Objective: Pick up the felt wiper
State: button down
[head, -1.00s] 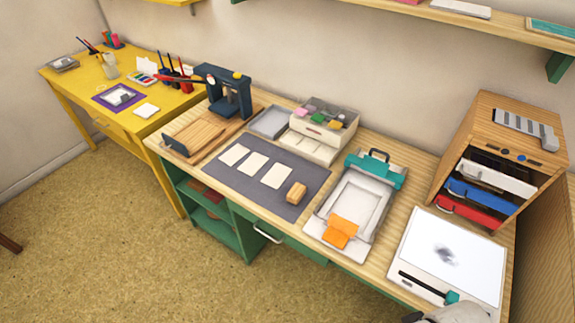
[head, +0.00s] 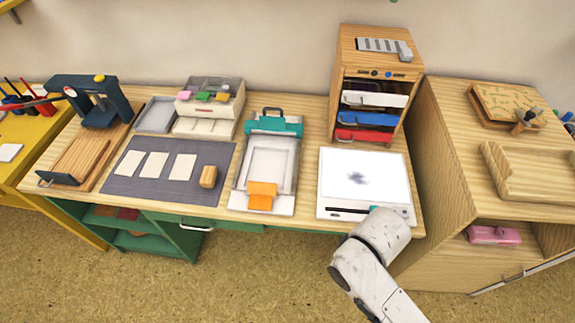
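I cannot tell for certain which thing is the felt wiper. A pink object (head: 493,235) lies in the open shelf of the wooden cabinet at the right, small and partly shaded. A white board (head: 335,190) with a dark smudge lies on the bench, in front of the drawer box. White links of my arm rise from the bottom of the head view, in front of the board's near edge. My gripper is not in view, so what it holds cannot be seen.
The bench (head: 325,135) holds a wooden drawer box (head: 345,60), a teal-clamped tray (head: 273,126), a grey mat (head: 140,190) with cards and a wooden block (head: 208,177), and a blue press (head: 95,100). A wooden cabinet (head: 440,150) stands right. The floor in front is clear.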

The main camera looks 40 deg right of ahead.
aim_at(210, 174)
jog(key=i+z, duration=0.45)
jog(key=i+j+z, duration=0.2)
jog(key=i+z, duration=0.25)
jog(key=i, duration=0.2)
